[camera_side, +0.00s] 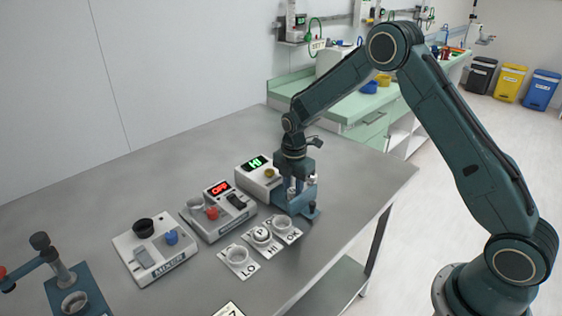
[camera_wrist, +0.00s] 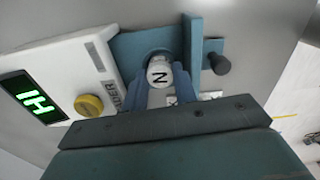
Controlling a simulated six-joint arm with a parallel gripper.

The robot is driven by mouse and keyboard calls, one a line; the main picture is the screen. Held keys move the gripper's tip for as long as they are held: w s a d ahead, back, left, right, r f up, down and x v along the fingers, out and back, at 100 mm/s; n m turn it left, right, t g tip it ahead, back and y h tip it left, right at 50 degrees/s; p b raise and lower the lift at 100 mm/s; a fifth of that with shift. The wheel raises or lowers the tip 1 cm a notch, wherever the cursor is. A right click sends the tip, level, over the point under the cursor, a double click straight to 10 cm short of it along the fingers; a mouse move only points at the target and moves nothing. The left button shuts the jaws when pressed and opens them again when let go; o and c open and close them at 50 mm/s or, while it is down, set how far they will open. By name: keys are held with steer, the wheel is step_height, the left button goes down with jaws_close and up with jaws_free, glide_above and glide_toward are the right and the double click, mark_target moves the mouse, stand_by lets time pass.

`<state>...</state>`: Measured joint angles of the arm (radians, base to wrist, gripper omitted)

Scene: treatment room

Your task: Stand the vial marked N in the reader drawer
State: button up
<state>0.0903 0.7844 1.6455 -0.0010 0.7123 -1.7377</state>
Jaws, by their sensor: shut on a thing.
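My gripper (camera_side: 298,187) is shut on the vial marked N (camera_wrist: 158,72), whose white cap faces the wrist camera between the two blue fingers. The vial is over or in the blue reader drawer (camera_wrist: 130,46), which is out from the white reader (camera_wrist: 70,62). A dark round edge shows just behind the vial; I cannot tell how deep it sits or whether it touches the bottom. In the side view, the drawer (camera_side: 281,202) is under my gripper, and the fingers largely hide the vial. The reader (camera_side: 249,177) shows green "HI" and has a yellow knob.
Left of the reader stand a unit with a red "OFF" display (camera_side: 215,212) and the mixer (camera_side: 150,252). In front are several labelled cards with ring holders (camera_side: 240,267), one holding a white-capped vial (camera_side: 262,234). A blue stand (camera_side: 78,292) is at the lower left.

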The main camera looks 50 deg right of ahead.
mark_target(293, 191)
steer(key=shift+f, duration=0.15)
steer(key=o, duration=0.7)
step_height(293, 191, up, 11)
stand_by(1.5)
stand_by(0.4)
